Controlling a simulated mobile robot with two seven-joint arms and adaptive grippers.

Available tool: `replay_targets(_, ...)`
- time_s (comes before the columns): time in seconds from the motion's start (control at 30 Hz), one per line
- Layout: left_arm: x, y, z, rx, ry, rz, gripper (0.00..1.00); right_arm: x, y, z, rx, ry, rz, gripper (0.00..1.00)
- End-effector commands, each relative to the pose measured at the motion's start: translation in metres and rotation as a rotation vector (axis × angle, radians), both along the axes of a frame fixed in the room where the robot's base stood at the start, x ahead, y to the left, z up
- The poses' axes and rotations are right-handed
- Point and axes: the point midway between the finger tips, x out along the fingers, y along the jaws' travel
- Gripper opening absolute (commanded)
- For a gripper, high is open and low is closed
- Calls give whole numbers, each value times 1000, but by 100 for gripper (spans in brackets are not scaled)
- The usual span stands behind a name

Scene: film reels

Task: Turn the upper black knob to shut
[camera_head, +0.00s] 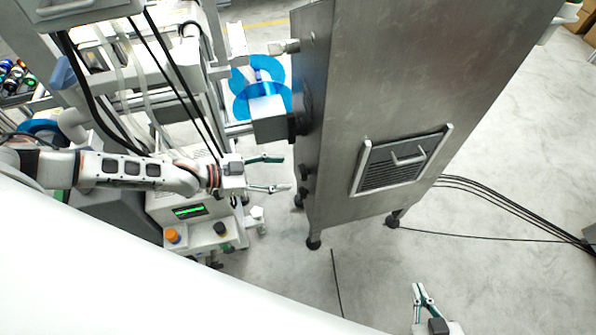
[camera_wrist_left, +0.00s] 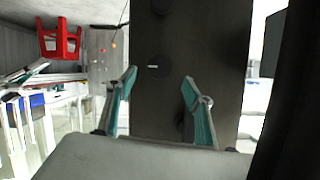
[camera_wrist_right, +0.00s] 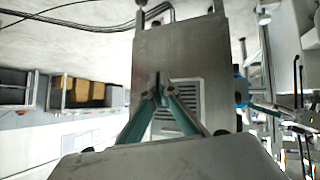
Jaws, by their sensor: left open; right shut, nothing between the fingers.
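Two small black knobs stick out from the left side of the tall grey metal cabinet (camera_head: 400,80) in the head view, the upper black knob (camera_head: 304,171) above the lower one (camera_head: 302,191). My left gripper (camera_head: 286,173) is open and empty, its fingers pointing at the knobs with a small gap. In the left wrist view, a round dark knob (camera_wrist_left: 152,66) with a short white mark shows between the left fingertips (camera_wrist_left: 160,78); which knob it is I cannot tell. My right gripper (camera_head: 418,287) is shut and empty at lower right, facing the cabinet's vented front in its wrist view (camera_wrist_right: 158,78).
A grey box (camera_head: 269,120) juts from the cabinet side above my left gripper, near blue reels (camera_head: 245,75). A white machine (camera_head: 200,225) with an orange button stands below my left arm. Black cables (camera_head: 510,205) lie on the floor at right.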

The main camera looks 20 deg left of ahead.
Motion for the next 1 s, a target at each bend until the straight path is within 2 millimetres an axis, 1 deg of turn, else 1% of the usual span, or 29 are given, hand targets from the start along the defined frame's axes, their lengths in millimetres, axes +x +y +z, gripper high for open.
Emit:
replay_targets(0.03, 4, -8, -5, -3, 1, -1, 52, 0, 0, -2, 1, 2, 1, 0)
replay_targets(0.1, 11, -17, -10, -2, 1, -3, 52, 0, 1, -2, 1, 1, 2, 0)
replay_targets(0.3, 26, -37, -20, -1, 2, -2, 52, 2, 2, -2, 3, -4, 5, 0)
replay_targets(0.5, 34, -45, -23, 0, 0, -1, 52, 3, 3, -1, 4, -7, 5, 0)
replay_targets(0.77, 35, -46, -23, 0, 0, -1, 52, 3, 3, 0, 4, -7, 5, 0)
replay_targets(0.8, 35, -46, -23, 0, 0, -1, 42, 3, 3, 0, 4, -7, 5, 0)
replay_targets(0.87, 35, -46, -23, 0, 0, -1, 26, 3, 3, 0, 4, -7, 5, 0)
replay_targets(0.9, 34, -46, -23, 0, 0, -1, 16, 3, 3, 0, 4, -7, 5, 0)
replay_targets(0.93, 34, -46, -23, 0, 0, -1, 14, 3, 3, 0, 4, -7, 5, 0)
replay_targets(1.0, 34, -46, -23, 0, 0, -1, 14, 3, 3, 0, 4, -7, 5, 0)
